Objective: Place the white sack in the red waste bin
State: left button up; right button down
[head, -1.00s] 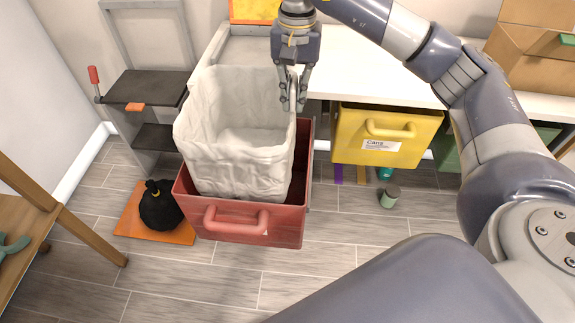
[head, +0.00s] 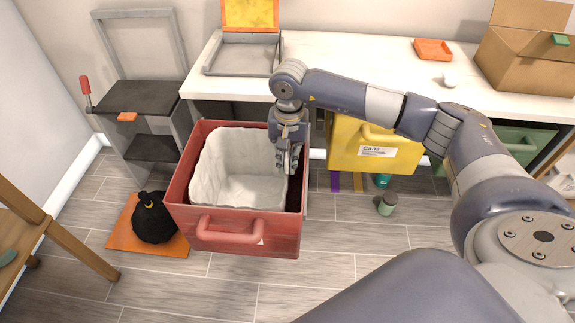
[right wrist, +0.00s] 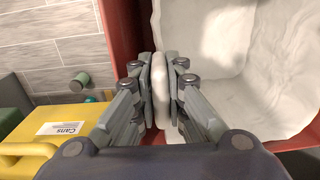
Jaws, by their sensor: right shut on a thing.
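The white sack (head: 240,165) is open at the top and sits down inside the red waste bin (head: 234,232), with its rim at about the height of the bin's walls. My right gripper (head: 288,167) is over the bin's right side, pointing down. In the right wrist view my right gripper (right wrist: 161,92) is shut on the rim of the white sack (right wrist: 205,85), and the red bin's wall (right wrist: 124,38) is close beside it. The sack's bottom outside is hidden by the bin. My left gripper is not in view.
A yellow Cans bin (head: 372,150) stands just right of the red bin, under the white counter (head: 365,80). A black bag (head: 154,217) sits on an orange mat (head: 128,236) to the left. A small jar (head: 387,204) stands on the floor. The floor in front is clear.

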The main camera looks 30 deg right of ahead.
notch_tip(320, 180, down, 2)
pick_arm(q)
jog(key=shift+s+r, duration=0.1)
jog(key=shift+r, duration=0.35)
pick_arm(e)
jog(key=c, duration=1.6)
grip_release()
jog(key=shift+c, duration=0.2)
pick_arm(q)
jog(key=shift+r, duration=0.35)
pick_arm(e)
jog(key=shift+r, duration=0.4)
pick_arm(q)
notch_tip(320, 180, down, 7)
jog(key=p, duration=0.1)
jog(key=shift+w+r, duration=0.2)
pick_arm(e)
notch_tip(320, 180, up, 11)
jog(key=shift+s+d+r, duration=0.1)
jog(key=shift+r, duration=0.1)
